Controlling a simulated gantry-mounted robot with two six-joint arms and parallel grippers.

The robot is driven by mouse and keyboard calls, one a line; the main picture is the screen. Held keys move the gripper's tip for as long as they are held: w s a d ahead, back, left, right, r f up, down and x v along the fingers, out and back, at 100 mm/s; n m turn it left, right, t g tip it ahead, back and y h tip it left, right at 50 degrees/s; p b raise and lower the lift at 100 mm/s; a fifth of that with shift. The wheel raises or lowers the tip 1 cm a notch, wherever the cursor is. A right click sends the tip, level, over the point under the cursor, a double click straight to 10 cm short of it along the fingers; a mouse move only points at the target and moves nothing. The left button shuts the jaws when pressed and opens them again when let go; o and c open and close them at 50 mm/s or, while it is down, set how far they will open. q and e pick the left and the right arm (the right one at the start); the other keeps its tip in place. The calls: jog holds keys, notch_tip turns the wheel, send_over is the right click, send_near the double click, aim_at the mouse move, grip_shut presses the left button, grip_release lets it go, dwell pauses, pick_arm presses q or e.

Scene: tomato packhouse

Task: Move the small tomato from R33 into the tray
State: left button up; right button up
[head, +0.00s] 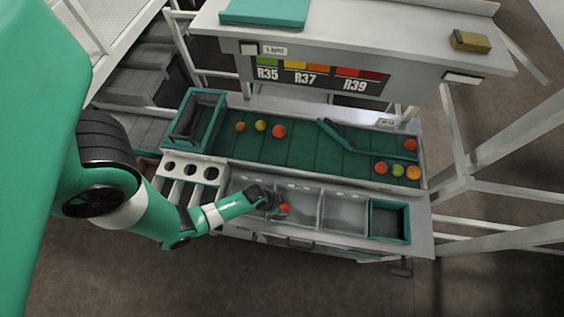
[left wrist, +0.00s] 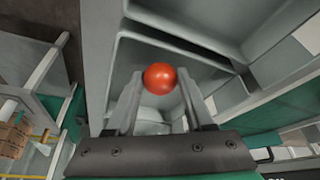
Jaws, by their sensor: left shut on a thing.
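My left gripper (head: 280,207) is shut on a red tomato (head: 286,208) over the row of grey bins. In the left wrist view, the red tomato (left wrist: 160,78) sits between the fingertips of my left gripper (left wrist: 160,92), with grey bin walls around and below. How high it is above the bin floor is hard to tell. A green-rimmed tray (head: 408,224), empty, stands at the right end of the bins. A green-framed crate (head: 178,118) stands at the left end of the sorting bed. No R33 label is readable. My right gripper is not in view.
The dark green sorting bed (head: 300,150) behind the bins holds several red, orange and yellow-green tomatoes, with a green divider (head: 345,139). A panel with three holes (head: 190,169) lies left of the bins. A shelf (head: 420,47) with a colour chart (head: 318,75) overhangs the back.

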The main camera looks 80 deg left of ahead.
pick_arm(q)
jog(key=shift+f+b, duration=0.5)
jog(key=shift+f, duration=0.05)
dwell(0.4)
jog(key=o, duration=1)
jog(key=shift+c, duration=0.2)
jog(key=c, duration=0.3)
notch_tip(320, 180, up, 7)
jog(key=p, duration=0.7)
jog(key=shift+r, duration=0.1)
